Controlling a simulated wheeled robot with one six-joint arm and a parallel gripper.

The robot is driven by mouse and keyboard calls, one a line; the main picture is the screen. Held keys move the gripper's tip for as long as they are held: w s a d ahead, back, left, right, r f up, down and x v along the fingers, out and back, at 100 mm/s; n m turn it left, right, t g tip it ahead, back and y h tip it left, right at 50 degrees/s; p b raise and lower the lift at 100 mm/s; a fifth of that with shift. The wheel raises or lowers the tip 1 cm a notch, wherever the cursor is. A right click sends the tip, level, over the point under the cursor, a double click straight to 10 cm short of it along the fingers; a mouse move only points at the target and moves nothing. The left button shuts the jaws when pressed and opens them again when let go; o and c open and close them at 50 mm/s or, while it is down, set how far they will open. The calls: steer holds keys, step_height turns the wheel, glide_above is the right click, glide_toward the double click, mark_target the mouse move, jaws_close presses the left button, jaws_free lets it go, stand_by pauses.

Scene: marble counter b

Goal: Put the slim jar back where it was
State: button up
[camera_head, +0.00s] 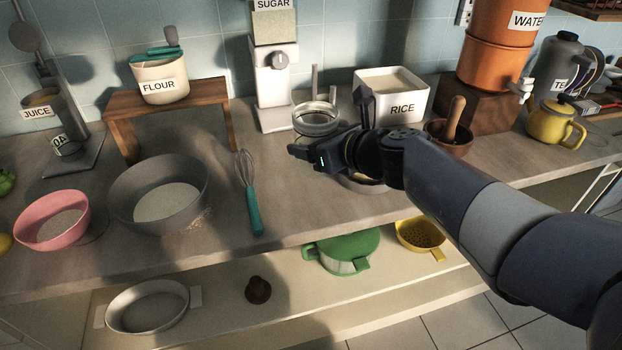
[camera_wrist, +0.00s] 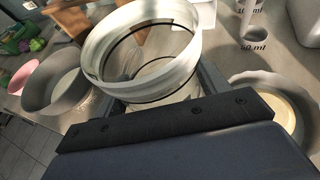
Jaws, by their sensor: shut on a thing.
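The slim jar (camera_head: 316,119) is clear, with a thick pale rim and an open top. It is between the two fingers of my gripper (camera_head: 328,124), over the middle of the counter in front of the dispenser marked SUGAR. In the wrist view the jar (camera_wrist: 145,60) fills the upper middle, its mouth facing up and dark bands showing through its wall. My gripper (camera_wrist: 162,92) is shut around its sides. The jar's base is hidden, so I cannot tell whether it touches the counter.
A bowl with pale contents (camera_wrist: 285,112) sits under my wrist. The white RICE container (camera_head: 398,100), brown mortar (camera_head: 449,139) and SUGAR dispenser (camera_head: 276,90) stand close by. A whisk (camera_head: 250,195) and grey bowl (camera_head: 128,190) lie left. Bare counter (camera_head: 285,175) shows between whisk and gripper.

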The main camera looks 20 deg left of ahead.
steer(key=shift+f+b, duration=1.7)
steer(key=shift+f, duration=1.8)
steer(key=shift+f, duration=0.1)
steer(key=o, duration=1.2)
steer(key=shift+s+d+r, duration=0.15)
steer(key=shift+d+r, duration=0.15)
steer(key=shift+r, duration=0.05)
steer(key=p+v, duration=0.2)
steer(key=v, duration=0.9)
steer(key=shift+p, duration=0.4)
